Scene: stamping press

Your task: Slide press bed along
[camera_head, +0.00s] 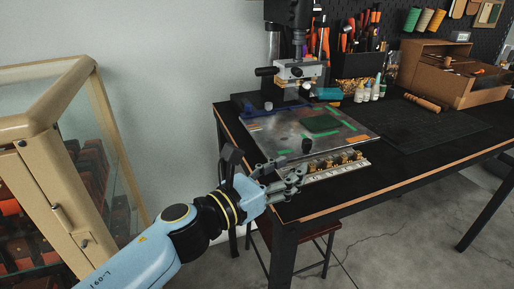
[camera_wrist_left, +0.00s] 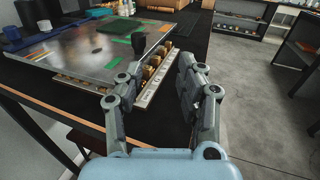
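The press bed is a flat metal plate (camera_head: 278,142) under the stamping press (camera_head: 295,70), with green and orange patches on top. It also shows in the left wrist view (camera_wrist_left: 75,50). A black knob (camera_head: 306,146) stands up at the plate's front edge; in the left wrist view the knob (camera_wrist_left: 138,42) appears just beyond the left finger. My left gripper (camera_head: 296,177) is at the table's front edge, close to the bed's near edge. In the left wrist view its fingers (camera_wrist_left: 160,68) are apart with nothing between them. My right gripper is not seen.
A pale rail with several brass pieces (camera_head: 335,166) lies along the bed's front edge, close to my fingers. A dark cutting mat (camera_head: 435,128) lies to the right on the black table. A glass-fronted cabinet (camera_head: 60,150) is at left.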

